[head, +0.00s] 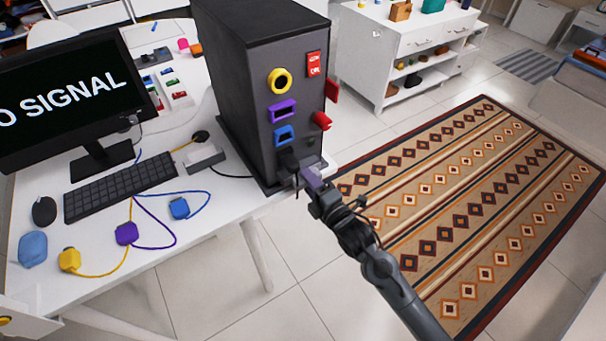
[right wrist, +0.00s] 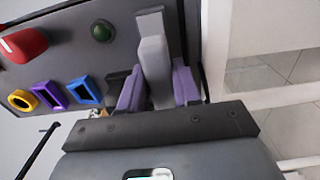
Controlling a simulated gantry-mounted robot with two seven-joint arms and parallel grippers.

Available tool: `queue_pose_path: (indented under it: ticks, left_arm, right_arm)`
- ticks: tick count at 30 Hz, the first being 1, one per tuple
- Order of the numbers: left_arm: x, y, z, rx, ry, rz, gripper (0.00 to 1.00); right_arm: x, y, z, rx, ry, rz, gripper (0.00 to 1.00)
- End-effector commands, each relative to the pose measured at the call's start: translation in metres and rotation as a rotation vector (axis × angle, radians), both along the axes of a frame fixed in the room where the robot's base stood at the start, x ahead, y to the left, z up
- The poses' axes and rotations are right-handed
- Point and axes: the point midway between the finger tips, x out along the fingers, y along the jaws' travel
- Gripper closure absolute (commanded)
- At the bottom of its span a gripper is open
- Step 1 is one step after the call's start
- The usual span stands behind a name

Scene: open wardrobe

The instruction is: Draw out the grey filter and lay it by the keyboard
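The grey filter (right wrist: 154,62) is a pale upright block at the dark computer tower's panel in the right wrist view. It stands between the purple fingers of my right gripper (right wrist: 158,90), which lie close along both its sides. Its inner end meets the panel; how deep it sits cannot be told. In the head view my right gripper (head: 313,180) is at the tower's lower front corner and largely covers the filter. The black keyboard (head: 120,187) lies on the white desk, left of the tower. My left gripper is not in view.
The tower (head: 250,110) has coloured ports and a red switch. Blue, purple and yellow plugs with cables (head: 127,233) lie in front of the keyboard, beside a black mouse (head: 44,211). A grey-white box (head: 204,157) stands between keyboard and tower. Some bare desk lies near the front edge.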

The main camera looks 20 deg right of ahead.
Motion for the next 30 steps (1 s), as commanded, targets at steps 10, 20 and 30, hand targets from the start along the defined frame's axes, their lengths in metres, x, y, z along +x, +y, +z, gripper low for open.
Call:
queue_pose_path:
  ticks: [10,20,30]
  left_arm:
    - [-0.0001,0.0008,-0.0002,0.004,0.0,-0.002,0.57]
    - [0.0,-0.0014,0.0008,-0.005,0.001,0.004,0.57]
    - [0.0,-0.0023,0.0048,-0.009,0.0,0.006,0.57]
  right_arm:
    - [-0.0001,0.0001,0.0001,0.0,0.0,0.0,0.9]
    - [-0.0008,-0.0001,0.0003,0.0,0.0,0.0,1.0]
    - [-0.0048,-0.0013,0.0008,0.0,-0.001,0.001,1.0]
